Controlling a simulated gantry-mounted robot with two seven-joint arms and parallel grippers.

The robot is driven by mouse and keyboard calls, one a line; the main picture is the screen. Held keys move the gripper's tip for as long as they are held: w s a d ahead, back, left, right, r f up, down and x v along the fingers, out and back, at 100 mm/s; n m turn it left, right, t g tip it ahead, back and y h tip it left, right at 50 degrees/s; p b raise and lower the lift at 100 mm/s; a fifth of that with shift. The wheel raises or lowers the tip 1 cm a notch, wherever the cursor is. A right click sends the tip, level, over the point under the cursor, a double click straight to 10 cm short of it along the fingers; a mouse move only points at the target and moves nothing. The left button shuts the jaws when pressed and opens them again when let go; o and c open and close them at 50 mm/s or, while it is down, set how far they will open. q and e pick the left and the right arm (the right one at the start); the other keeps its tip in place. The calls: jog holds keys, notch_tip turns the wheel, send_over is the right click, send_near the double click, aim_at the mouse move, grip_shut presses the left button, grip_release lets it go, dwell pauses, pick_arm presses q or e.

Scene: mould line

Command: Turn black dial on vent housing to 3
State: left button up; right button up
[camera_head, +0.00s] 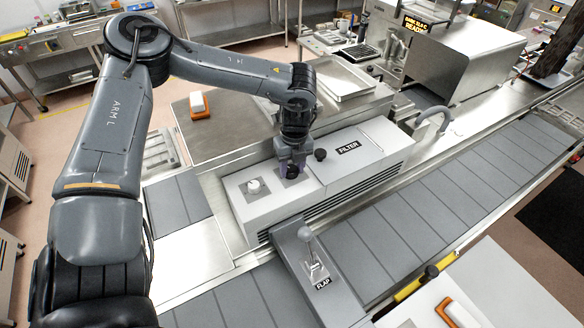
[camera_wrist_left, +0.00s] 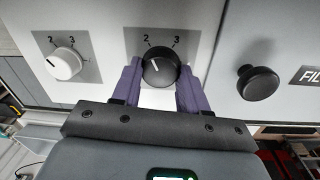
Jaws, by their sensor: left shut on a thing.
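The vent housing (camera_head: 280,207) is a pale grey box beside the conveyor in the head view. Its black dial (camera_wrist_left: 161,68) sits on a grey plate with the figures 2 and 3 showing above it. The dial's white pointer line tilts up and left, towards the 2 side. My left gripper (camera_head: 292,171) comes down onto the dial from above. In the left wrist view, its purple fingers (camera_wrist_left: 161,86) are closed on the dial's two sides. The dial's lower edge and any lower figures are hard to make out. My right gripper is out of view.
A white dial (camera_wrist_left: 64,63) sits left of the black one. A black knob (camera_wrist_left: 258,82) is on the FILTER cover (camera_head: 350,150) to the right. The FLAP lever (camera_head: 312,250) stands in front of the housing, by the conveyor (camera_head: 400,220).

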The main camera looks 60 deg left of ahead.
pick_arm(q)
jog(key=shift+f+m+b, duration=0.15)
jog(key=shift+m+b, duration=0.85)
jog(key=shift+m, duration=0.2)
jog(key=m+b, duration=0.1)
jog(key=m, duration=0.1)
jog(key=shift+m, duration=0.3)
jog(key=m+b, duration=0.1)
jog(key=m, duration=0.2)
jog(key=shift+s+b, duration=0.1)
jog(key=shift+b, duration=0.25)
jog(key=shift+m+y, duration=0.3)
jog(key=shift+m, duration=1)
jog(key=o, duration=1.1)
jog(key=shift+c, duration=0.2)
jog(key=shift+r+b, duration=0.25)
jog(key=shift+b, duration=0.05)
